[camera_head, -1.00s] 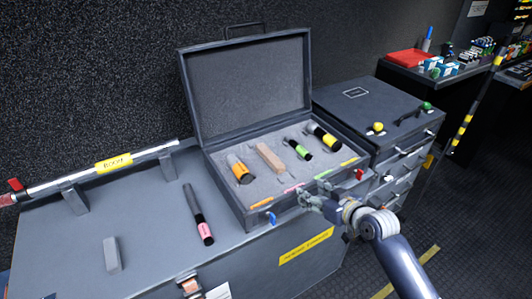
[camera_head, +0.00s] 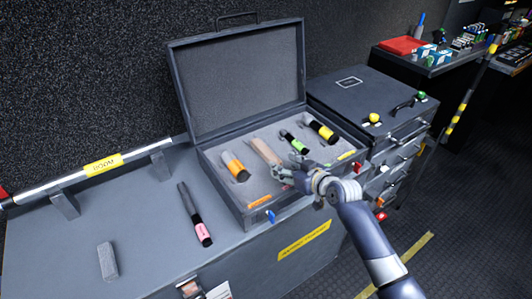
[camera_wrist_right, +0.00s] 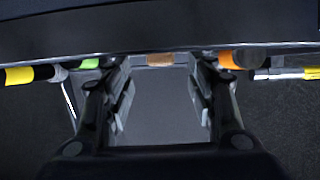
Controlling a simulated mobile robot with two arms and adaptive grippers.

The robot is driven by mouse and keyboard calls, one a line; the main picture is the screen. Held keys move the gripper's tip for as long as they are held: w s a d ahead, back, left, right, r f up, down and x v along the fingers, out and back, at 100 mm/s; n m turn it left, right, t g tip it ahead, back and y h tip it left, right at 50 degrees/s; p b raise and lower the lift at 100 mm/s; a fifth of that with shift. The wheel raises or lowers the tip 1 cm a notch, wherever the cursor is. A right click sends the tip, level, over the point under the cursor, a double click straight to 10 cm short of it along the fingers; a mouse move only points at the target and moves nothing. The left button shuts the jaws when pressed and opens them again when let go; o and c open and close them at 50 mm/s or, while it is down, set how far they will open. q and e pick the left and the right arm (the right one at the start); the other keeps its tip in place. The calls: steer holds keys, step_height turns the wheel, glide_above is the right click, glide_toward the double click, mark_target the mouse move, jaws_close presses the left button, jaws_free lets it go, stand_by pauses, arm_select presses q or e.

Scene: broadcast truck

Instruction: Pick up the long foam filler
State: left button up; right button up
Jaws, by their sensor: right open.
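A long tan block (camera_head: 265,152), which looks like the long foam filler, lies in the grey foam of the open case (camera_head: 227,205), between an orange-banded microphone (camera_head: 234,167) and a green-banded one (camera_head: 294,143). My right gripper (camera_head: 280,175) is open and empty over the front part of the case, near the block's front end and apart from it. In the right wrist view the tan block (camera_wrist_right: 160,59) shows between the open fingers (camera_wrist_right: 160,100), partly cut off by a dark edge. My left gripper is not in view.
A pink-banded microphone (camera_head: 196,215) and a small grey block (camera_head: 107,261) lie on the grey trunk lid (camera_head: 145,225). A yellow-banded microphone (camera_head: 319,128) is also in the case. The raised case lid (camera_head: 238,80) stands behind. A drawer unit (camera_head: 370,105) is at right.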

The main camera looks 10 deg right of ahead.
mark_target(278, 163)
steer(key=shift+x, duration=1.15)
steer(key=shift+w+a+f, duration=0.2)
steer(key=shift+w+f, duration=0.05)
steer(key=shift+w, duration=0.2)
steer(key=shift+c, duration=0.3)
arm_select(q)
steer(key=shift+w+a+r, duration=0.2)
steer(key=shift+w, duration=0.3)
arm_select(e)
steer(key=c, duration=0.7)
